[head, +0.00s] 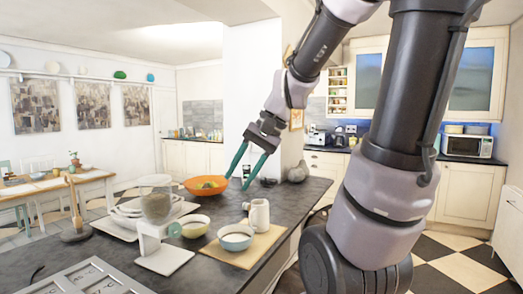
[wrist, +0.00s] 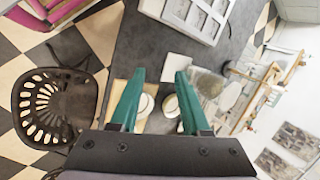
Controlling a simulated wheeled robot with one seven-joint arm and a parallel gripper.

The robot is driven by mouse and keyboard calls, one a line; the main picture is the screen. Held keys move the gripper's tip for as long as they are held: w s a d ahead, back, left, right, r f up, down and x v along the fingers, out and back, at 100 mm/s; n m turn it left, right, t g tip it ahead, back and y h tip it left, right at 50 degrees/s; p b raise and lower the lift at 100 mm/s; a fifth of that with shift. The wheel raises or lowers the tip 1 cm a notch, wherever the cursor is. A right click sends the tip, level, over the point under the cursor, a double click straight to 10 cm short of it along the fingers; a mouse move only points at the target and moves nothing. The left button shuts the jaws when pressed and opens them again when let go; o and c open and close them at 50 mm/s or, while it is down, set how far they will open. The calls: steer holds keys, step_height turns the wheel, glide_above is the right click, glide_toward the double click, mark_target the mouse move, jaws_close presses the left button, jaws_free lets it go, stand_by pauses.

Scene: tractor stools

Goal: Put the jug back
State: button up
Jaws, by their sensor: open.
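A white jug (head: 259,213) stands upright on a tan board (head: 268,241) on the dark counter, just behind a white bowl (head: 236,237). My gripper (head: 237,183) is open and empty, with its green fingers pointing down above the counter. In the head view it shows above and left of the jug, apart from it. In the wrist view the fingers (wrist: 160,75) are spread, with nothing between their tips. The board (wrist: 120,92) shows there by the left finger. I cannot make out the jug in that view; the finger may hide it.
A second bowl (head: 191,226), a scale (head: 155,230) with a clear container, stacked white dishes (head: 130,209) and an orange bowl (head: 206,186) crowd the dark counter (head: 215,268). A grey frame (head: 85,278) lies at the front left. A black stool (wrist: 50,108) stands beside the counter.

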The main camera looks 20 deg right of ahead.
steer(key=s+d+r+n+t+h, duration=0.2)
steer(key=s+d+r+t+h, duration=0.1)
steer(key=r, duration=0.3)
steer(key=shift+s+d+n+t, duration=0.25)
steer(key=shift+d+n+t, duration=0.1)
steer(key=shift+t, duration=0.45)
stand_by(1.5)
